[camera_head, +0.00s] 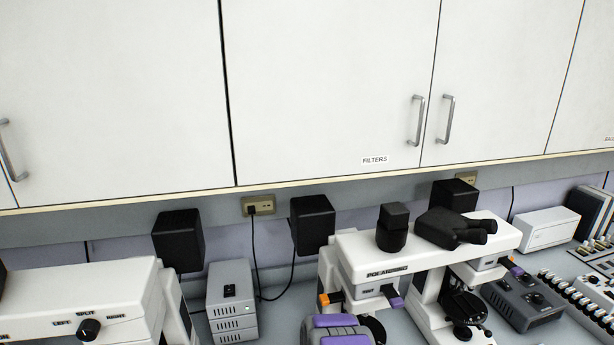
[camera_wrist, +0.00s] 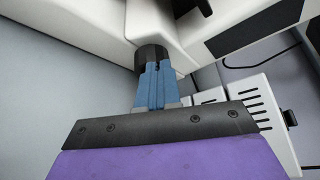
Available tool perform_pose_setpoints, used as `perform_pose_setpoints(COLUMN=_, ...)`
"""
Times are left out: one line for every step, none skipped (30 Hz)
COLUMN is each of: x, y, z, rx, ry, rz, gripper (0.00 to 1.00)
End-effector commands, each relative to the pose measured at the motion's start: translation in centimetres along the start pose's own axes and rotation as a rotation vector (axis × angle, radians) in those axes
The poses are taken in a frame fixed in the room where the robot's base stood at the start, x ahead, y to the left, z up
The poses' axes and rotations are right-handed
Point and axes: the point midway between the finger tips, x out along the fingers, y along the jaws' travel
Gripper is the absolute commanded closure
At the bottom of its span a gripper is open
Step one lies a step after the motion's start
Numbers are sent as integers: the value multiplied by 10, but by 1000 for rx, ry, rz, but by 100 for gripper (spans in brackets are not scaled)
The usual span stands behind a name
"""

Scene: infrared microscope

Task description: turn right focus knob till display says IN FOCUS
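A black round knob (camera_wrist: 152,56) sticks out from a white microscope body (camera_wrist: 97,20) in the wrist view. My gripper (camera_wrist: 155,68) has its blue fingertips right at this knob and overlaps it in the picture. The fingers look close together, with a thin line between them. Whether they grip the knob or only sit against it is hard to tell. In the head view, my purple and grey wrist (camera_head: 340,328) shows at the bottom edge and the fingers are hidden. No display text is in view.
A white microscope (camera_head: 90,290) with a LEFT/SPLIT/RIGHT selector stands at left. A vented grey box (camera_head: 232,300) stands behind, also seen in the wrist view (camera_wrist: 260,112). A polarising microscope (camera_head: 350,255) stands right of centre. Wall cabinets (camera_head: 320,80) hang above.

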Motion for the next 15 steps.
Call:
perform_pose_setpoints(x=2, y=-1, z=4, rx=-4, ry=-9, rz=0, gripper=100)
perform_pose_setpoints(x=3, y=0, z=4, rx=-4, ry=-9, rz=0, gripper=100)
perform_pose_setpoints(x=3, y=0, z=4, rx=-4, ry=-9, rz=0, gripper=100)
perform_pose_setpoints(x=3, y=0, z=4, rx=-4, ry=-10, rz=0, gripper=100)
perform_pose_setpoints(x=3, y=0, z=3, rx=-4, ry=-10, rz=1, gripper=100)
perform_pose_setpoints(x=4, y=0, z=3, rx=-4, ry=-10, rz=1, gripper=100)
perform_pose_setpoints(x=4, y=0, z=3, rx=-4, ry=-10, rz=1, gripper=100)
perform_pose_setpoints(x=4, y=1, z=3, rx=-4, ry=-10, rz=1, gripper=100)
perform_pose_setpoints(x=5, y=1, z=3, rx=-4, ry=-10, rz=1, gripper=100)
perform_pose_setpoints(x=5, y=1, z=3, rx=-4, ry=-10, rz=2, gripper=100)
perform_pose_setpoints(x=5, y=1, z=3, rx=-4, ry=-10, rz=2, gripper=100)
perform_pose_setpoints(x=5, y=1, z=3, rx=-4, ry=-10, rz=2, gripper=100)
perform_pose_setpoints(x=6, y=1, z=3, rx=-4, ry=-10, rz=2, gripper=100)
perform_pose_setpoints(x=6, y=1, z=3, rx=-4, ry=-11, rz=2, gripper=100)
perform_pose_setpoints(x=6, y=2, z=3, rx=-4, ry=-11, rz=3, gripper=100)
